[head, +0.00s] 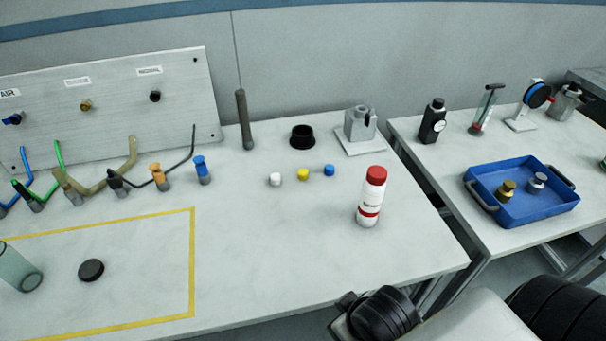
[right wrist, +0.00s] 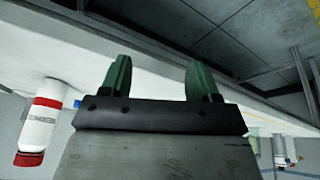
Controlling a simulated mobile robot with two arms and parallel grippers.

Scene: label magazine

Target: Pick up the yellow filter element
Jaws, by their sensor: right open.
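The yellow filter element (head: 303,174) is a small yellow piece on the left table in the head view. It sits between a white piece (head: 275,179) on its left and a blue piece (head: 329,170) on its right, apart from both. I cannot make it out in the right wrist view. My right gripper (right wrist: 160,80) shows in the right wrist view with its two green fingers apart and nothing between them. Its fingertips are not visible in the head view. My left gripper is in no view.
A white bottle with a red cap (head: 369,200) stands right of the small pieces, near the table edge. Behind them are a black ring (head: 302,136) and a metal block on a plate (head: 360,127). A blue tray (head: 535,205) is on the right table. A gap separates the tables.

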